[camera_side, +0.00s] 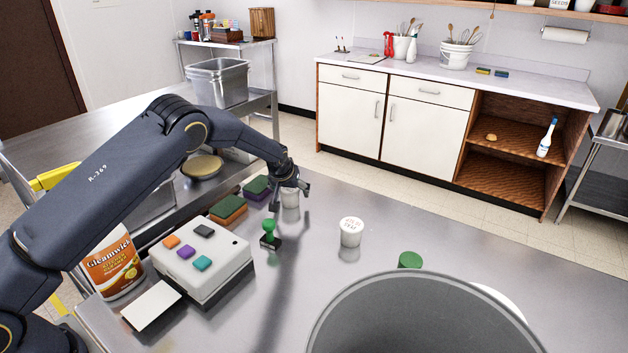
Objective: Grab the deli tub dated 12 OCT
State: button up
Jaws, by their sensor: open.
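A small white deli tub (350,238) stands upright on the steel table, its lid facing up. Dark writing marks the lid, but it is too small for me to read the date. A second small whitish tub (291,200) stands farther back, directly under my gripper (290,192). My gripper points down with its fingers open at this back tub. The fingers hide its top, so I see no date on it. I cannot tell whether the fingers touch it.
A green-handled stamp (270,236) stands between the tubs and a white box with coloured buttons (203,262). Sponges (229,210) lie left of my gripper. A large grey bin (420,315) fills the front and partly hides a green-topped item (410,260). The table's right side is clear.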

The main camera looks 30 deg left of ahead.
jog(key=shift+w+a+f, duration=0.15)
jog(key=shift+w+f, duration=0.25)
jog(key=shift+f, duration=0.2)
jog(key=c, duration=1.2)
